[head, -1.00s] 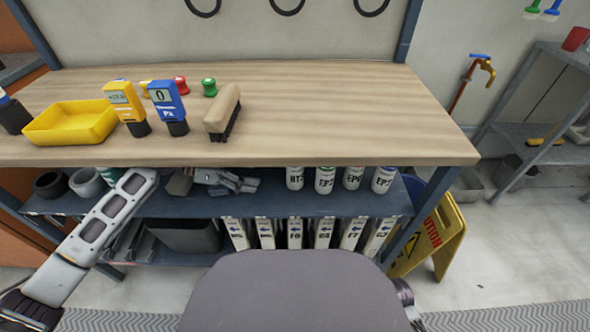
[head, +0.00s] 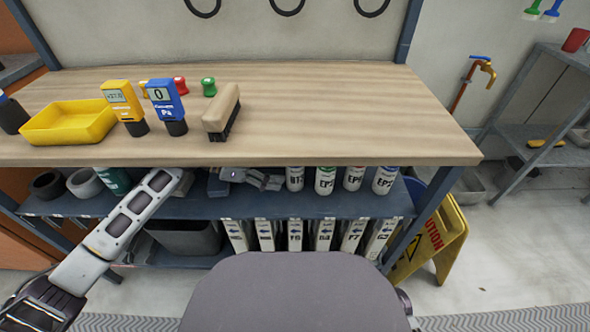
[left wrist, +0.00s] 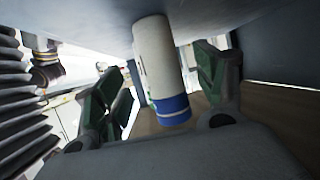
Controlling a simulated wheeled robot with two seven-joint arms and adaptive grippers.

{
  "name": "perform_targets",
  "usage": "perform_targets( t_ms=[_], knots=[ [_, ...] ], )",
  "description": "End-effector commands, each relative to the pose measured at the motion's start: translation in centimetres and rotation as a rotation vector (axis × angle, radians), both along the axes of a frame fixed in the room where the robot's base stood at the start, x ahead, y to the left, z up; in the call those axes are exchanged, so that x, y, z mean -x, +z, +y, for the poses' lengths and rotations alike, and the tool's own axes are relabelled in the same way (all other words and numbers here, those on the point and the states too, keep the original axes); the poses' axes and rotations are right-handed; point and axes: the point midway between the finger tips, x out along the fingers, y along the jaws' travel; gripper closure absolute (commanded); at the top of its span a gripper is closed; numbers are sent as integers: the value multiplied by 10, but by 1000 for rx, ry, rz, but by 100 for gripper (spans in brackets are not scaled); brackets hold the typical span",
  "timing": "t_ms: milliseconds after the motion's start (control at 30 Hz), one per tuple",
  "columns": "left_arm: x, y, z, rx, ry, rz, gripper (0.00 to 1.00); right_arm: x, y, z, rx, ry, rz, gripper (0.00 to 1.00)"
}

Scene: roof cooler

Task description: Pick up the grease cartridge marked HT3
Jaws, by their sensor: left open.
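The white cartridge marked HT3 (head: 295,178) stands upright at the left end of a row on the upper shelf, its top hidden under the worktop. My left gripper (head: 270,181) is on the shelf just left of it. In the left wrist view, a white cartridge with a blue band (left wrist: 160,70) shows between the spread fingers of my left gripper (left wrist: 158,68). The fingers are open, with a gap visible on both sides of it. Its marking is not readable there. My right gripper is not in view.
Cartridges including EP2 (head: 325,180) stand to the right of HT3. The worktop (head: 330,115) hangs low over the shelf (head: 270,205). White boxes (head: 295,235) stand below. A yellow caution sign (head: 440,240) stands at right.

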Motion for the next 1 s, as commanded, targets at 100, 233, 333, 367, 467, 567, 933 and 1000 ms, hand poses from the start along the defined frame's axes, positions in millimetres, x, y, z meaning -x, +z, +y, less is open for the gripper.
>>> perform_targets(
  t_ms=[100, 233, 333, 367, 467, 567, 933, 1000],
  knots=[
    [-1, 0, -5, 1, 0, -1, 29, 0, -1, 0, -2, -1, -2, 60],
    [-2, 0, -16, 1, -2, 0, 29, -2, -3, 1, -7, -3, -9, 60],
    [-4, -5, -27, 2, -3, -1, 29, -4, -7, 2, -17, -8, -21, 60],
    [-4, -7, -31, 2, -3, -1, 29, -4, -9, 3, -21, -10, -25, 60],
    [-7, -12, -42, 2, -1, -1, 29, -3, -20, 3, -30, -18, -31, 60],
    [-8, -16, -52, 1, -1, -1, 29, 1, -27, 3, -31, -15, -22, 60],
    [-9, -19, -60, 0, 0, -1, 29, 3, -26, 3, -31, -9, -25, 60],
    [-9, -19, -60, 0, 0, -1, 29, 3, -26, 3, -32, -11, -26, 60]
  ],
)
